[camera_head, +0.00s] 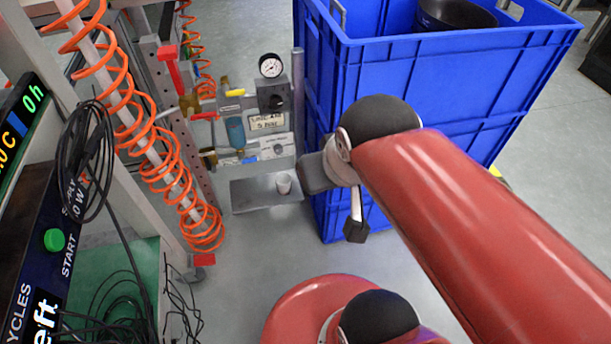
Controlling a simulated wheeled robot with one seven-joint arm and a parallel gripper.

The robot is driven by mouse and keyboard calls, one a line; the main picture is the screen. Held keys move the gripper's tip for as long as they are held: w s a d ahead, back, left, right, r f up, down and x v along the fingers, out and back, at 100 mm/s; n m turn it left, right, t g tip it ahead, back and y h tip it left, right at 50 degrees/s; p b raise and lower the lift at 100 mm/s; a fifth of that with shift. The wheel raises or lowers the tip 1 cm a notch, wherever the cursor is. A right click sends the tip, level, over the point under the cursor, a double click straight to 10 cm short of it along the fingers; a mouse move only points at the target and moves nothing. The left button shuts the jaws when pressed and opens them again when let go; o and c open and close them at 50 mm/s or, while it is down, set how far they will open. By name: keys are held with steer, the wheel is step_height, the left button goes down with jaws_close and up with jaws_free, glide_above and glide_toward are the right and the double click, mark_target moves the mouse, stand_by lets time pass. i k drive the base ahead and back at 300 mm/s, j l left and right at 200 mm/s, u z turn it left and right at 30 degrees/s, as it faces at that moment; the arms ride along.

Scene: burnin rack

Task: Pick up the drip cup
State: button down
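The drip cup (284,183) is a small light grey cup. It stands upright on a flat grey metal shelf (250,196) at the bottom of the gauge panel, near the shelf's right end. My gripper (318,172) is at the end of my red arm, just right of the cup in the picture. My wrist partly hides the gripper. The fingers cannot be made out clearly, so I cannot tell whether it is open or shut.
Stacked blue crates (400,80) stand behind and right of my wrist, with a dark bucket (455,14) in the top one. A pressure gauge (270,66) and valves sit above the shelf. Orange coiled hoses (165,150) and black cables (85,170) hang at left. Grey floor lies below.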

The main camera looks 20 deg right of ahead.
mark_target(284, 181)
steer(key=u, duration=0.65)
steer(key=l+u, duration=0.25)
steer(key=u, duration=0.25)
steer(key=l+u, duration=0.2)
steer(key=u, duration=0.3)
steer(key=k+l+u, duration=0.1)
steer(key=u, duration=0.4)
steer(key=k+l+u, duration=0.1)
steer(key=l+u, duration=0.15)
steer(key=u, duration=0.25)
steer(key=k+l, duration=0.7)
